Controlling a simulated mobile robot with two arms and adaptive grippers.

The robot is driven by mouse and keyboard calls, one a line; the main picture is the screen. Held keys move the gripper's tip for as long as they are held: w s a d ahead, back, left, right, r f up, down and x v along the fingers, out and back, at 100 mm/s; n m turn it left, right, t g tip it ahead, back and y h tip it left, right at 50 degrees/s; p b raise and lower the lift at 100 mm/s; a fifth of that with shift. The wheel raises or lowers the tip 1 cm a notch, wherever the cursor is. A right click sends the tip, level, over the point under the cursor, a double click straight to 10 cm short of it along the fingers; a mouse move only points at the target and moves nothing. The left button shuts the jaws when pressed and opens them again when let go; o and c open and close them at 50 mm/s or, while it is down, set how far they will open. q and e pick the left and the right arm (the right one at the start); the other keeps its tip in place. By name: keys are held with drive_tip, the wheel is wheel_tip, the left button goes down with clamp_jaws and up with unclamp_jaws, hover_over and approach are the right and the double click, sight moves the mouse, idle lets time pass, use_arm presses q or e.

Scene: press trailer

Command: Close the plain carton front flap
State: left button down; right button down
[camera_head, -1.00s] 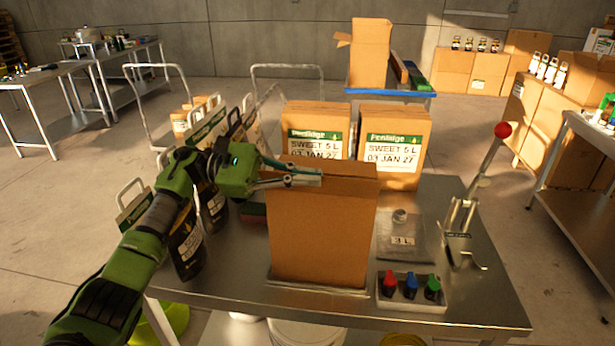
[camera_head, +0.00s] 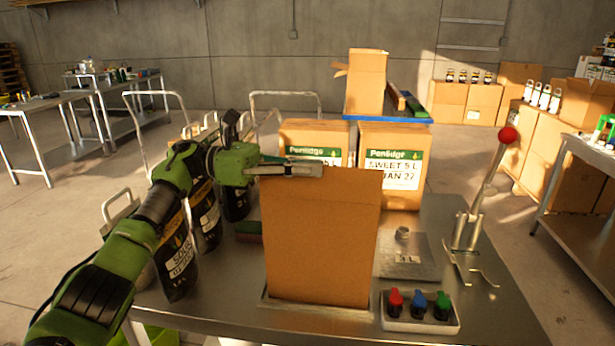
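The plain carton (camera_head: 320,240) stands upright on the steel table, its blank brown face towards me. My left gripper (camera_head: 318,170) lies level along the carton's top edge, its fingers pointing right over the top left and middle. The fingers look close together, but whether they are shut cannot be made out. The front flap is not clearly separate from the carton's face, and the top opening is hidden from this angle. My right gripper is not in view.
Two labelled cartons (camera_head: 402,180) stand behind the plain one. A red-knobbed lever (camera_head: 507,136) stands to the right. A tray (camera_head: 448,324) of red, blue and green stamps sits at front right.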

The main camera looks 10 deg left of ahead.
use_arm(q)
drive_tip(key=shift+w+n, duration=0.2)
drive_tip(key=shift+n, duration=0.2)
drive_tip(key=c, duration=2.3)
unclamp_jaws()
drive_tip(key=shift+c, duration=0.2)
hover_over(272, 193)
drive_tip(key=w, duration=0.1)
drive_tip(key=shift+a, duration=0.15)
